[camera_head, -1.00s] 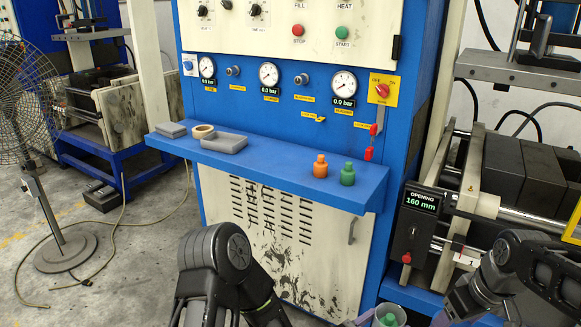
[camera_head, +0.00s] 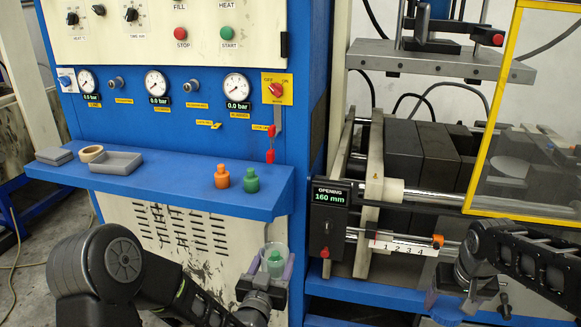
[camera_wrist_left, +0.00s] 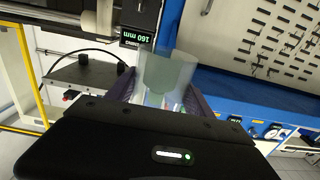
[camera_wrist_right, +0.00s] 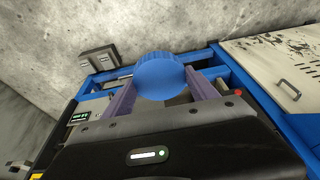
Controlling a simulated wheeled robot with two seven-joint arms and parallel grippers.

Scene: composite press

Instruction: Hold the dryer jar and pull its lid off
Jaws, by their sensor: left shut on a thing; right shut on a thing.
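The dryer jar (camera_head: 275,252) is a clear cup with a green object (camera_head: 274,263) inside and no lid on its top. My left gripper (camera_head: 272,273) is shut on the jar with its purple fingers and holds it in front of the bench front. The jar also fills the middle of the left wrist view (camera_wrist_left: 165,80). My right gripper (camera_wrist_right: 150,95) is shut on the round blue lid (camera_wrist_right: 160,75). In the head view the lid (camera_head: 447,312) is low on the right, well apart from the jar.
A blue shelf (camera_head: 190,182) holds an orange bottle (camera_head: 222,176), a green bottle (camera_head: 251,181), a grey tray (camera_head: 117,162) and a tape roll (camera_head: 90,154). The press (camera_head: 420,150) stands behind my right arm, with a yellow-framed guard (camera_head: 530,160).

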